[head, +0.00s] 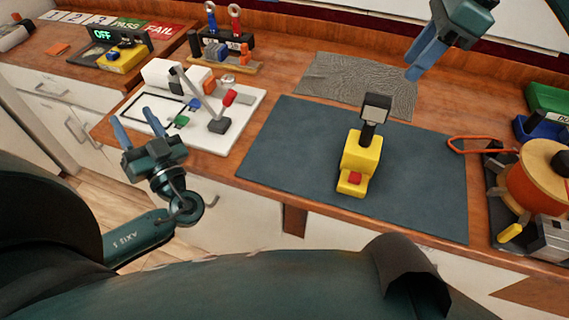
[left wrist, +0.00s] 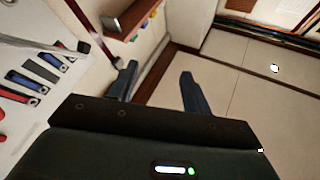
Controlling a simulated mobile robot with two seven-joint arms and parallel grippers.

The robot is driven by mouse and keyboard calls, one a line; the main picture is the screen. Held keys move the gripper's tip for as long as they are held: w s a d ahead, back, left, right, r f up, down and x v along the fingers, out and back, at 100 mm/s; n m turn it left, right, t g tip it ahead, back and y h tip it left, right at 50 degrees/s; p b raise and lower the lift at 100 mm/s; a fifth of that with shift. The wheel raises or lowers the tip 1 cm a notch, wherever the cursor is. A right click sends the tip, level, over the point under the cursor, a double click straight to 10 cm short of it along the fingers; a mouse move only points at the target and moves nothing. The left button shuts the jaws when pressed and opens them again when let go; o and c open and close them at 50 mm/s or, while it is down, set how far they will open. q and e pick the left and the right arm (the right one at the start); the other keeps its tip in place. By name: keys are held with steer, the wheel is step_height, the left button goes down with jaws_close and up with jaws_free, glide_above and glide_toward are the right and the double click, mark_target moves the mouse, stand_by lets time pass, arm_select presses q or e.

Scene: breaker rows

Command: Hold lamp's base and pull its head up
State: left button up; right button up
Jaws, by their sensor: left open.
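The lamp has a yellow base (head: 358,160) with a red button at its front and a dark neck topped by a square dark head (head: 376,103). It stands upright on the dark mat (head: 285,150). My left gripper (head: 132,118) is open and empty, well left of the lamp, near the counter's front edge by the white board; its spread fingers also show in the left wrist view (left wrist: 158,72). My right gripper (head: 412,72) is above and behind the lamp, apart from it, with its blue fingers pointing down. Its finger gap is unclear.
The white board (head: 247,103) with a lever and coloured pieces lies left of the mat. A grey textured sheet (head: 340,80) lies behind it. An orange spool (head: 535,188) and tray stand at right. A yellow device with an OFF display (head: 120,58) is back left. The mat around the lamp is clear.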

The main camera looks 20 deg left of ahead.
arm_select(q)
steer(key=d+r+t, duration=0.2)
steer(key=d+r, duration=0.1)
steer(key=d, duration=0.2)
steer(key=n+t+h, duration=0.3)
steer(key=n+h, duration=2)
steer(key=n, duration=0.4)
glide_toward(366, 137)
steer(key=w, duration=0.4)
steer(key=w+d, duration=0.1)
steer(key=w, duration=0.3)
steer(key=w+d, duration=0.1)
steer(key=w, duration=0.3)
steer(key=shift+w+d+f, duration=0.1)
steer(key=shift+w+f, duration=0.1)
steer(key=shift+w, duration=0.15)
jaws_close()
